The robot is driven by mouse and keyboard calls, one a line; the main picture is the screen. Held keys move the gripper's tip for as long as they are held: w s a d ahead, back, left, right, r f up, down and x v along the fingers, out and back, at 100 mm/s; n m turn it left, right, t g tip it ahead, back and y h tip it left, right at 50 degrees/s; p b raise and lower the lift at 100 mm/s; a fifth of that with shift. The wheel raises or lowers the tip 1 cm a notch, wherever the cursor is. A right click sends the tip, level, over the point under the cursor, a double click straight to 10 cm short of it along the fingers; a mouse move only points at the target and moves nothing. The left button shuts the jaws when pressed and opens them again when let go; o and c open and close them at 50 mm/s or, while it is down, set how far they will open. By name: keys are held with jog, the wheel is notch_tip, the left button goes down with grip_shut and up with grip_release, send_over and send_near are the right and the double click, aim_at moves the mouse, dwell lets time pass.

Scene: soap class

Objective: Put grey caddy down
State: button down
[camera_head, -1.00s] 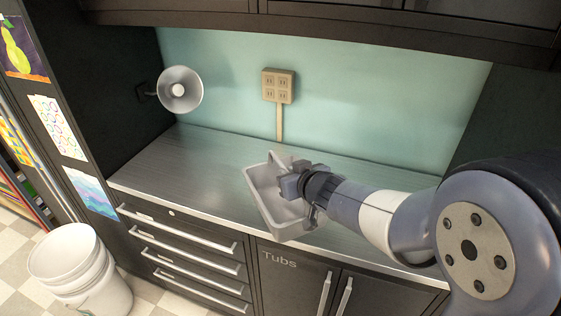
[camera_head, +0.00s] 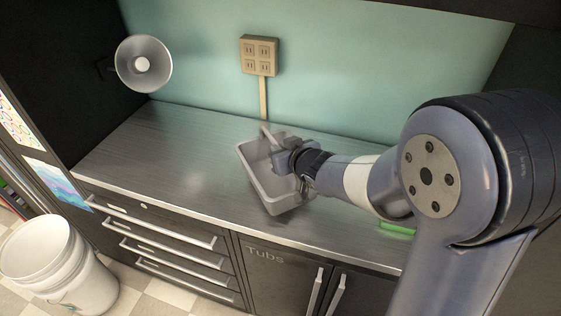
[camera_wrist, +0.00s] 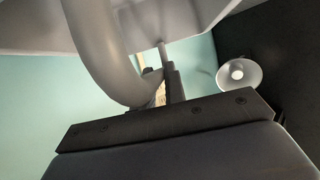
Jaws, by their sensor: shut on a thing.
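The grey caddy (camera_head: 275,196) is an open tub with a raised handle, seen over the middle of the metal counter (camera_head: 165,165) in the head view. My gripper (camera_head: 284,160) is shut on the caddy's handle. The caddy is tilted, and its near end is close to the counter's front edge. I cannot tell whether its underside touches the counter. In the wrist view the curved handle (camera_wrist: 105,50) runs between my fingers, and the caddy's pale body (camera_wrist: 195,22) fills the top. Part of the caddy's right side is hidden by my gripper.
A round wall lamp (camera_head: 143,64) is at the back left, and an outlet box (camera_head: 259,55) is on the back wall. A green item (camera_head: 397,229) lies on the counter beneath my arm. White buckets (camera_head: 58,265) stand on the floor at left. The counter's left half is clear.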

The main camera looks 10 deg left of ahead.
jog(key=shift+f, duration=1.5)
jog(key=shift+f+b, duration=0.25)
jog(key=shift+b, duration=0.15)
jog(key=c, duration=1.5)
grip_release()
jog(key=shift+r, duration=0.1)
jog(key=shift+o, duration=0.2)
jog(key=shift+r, duration=0.15)
jog(key=p+v, duration=0.2)
jog(key=v, duration=1)
